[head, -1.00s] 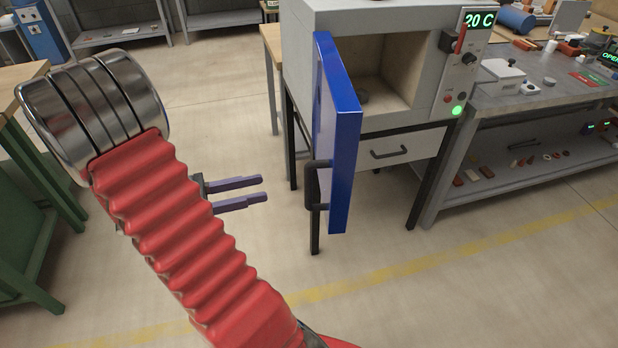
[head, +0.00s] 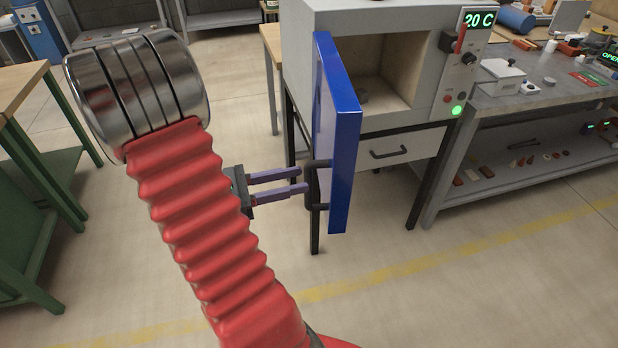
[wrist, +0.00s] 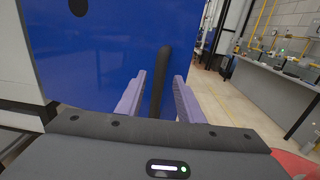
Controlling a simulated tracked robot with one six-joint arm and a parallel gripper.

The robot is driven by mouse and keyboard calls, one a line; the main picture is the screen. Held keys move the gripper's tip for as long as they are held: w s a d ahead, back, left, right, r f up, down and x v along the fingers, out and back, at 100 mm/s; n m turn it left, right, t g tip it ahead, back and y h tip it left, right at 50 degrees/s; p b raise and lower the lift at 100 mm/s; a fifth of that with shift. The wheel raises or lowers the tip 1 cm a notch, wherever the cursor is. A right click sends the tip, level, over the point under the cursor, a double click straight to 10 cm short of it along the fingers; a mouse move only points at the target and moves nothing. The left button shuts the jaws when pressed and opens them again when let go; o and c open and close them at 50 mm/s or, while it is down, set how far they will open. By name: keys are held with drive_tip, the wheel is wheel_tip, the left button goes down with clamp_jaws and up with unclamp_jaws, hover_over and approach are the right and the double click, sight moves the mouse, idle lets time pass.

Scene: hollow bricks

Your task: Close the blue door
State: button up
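The blue door (head: 345,150) stands open, swung out from the left side of the grey oven (head: 385,22). A dark bar handle (head: 311,186) is on its outer face. My gripper (head: 303,181) is open at the handle, its two purple fingers pointing at it. In the wrist view the blue door (wrist: 110,60) fills much of the picture. The dark handle (wrist: 161,75) stands between the spread fingertips of my gripper (wrist: 160,88). Whether a finger touches the handle I cannot tell.
The oven's open chamber (head: 392,70) holds a small dark object. Its drawer (head: 400,152) below is shut. A grey workbench (head: 530,100) with several items stands to the right. A green bench (head: 40,170) stands at the left. The floor before the door is clear.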

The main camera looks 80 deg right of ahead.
drive_tip(key=shift+x, duration=2.3)
drive_tip(key=shift+c, duration=0.2)
drive_tip(key=shift+a, duration=0.1)
clamp_jaws()
drive_tip(key=shift+a, duration=0.15)
drive_tip(key=shift+s, duration=0.1)
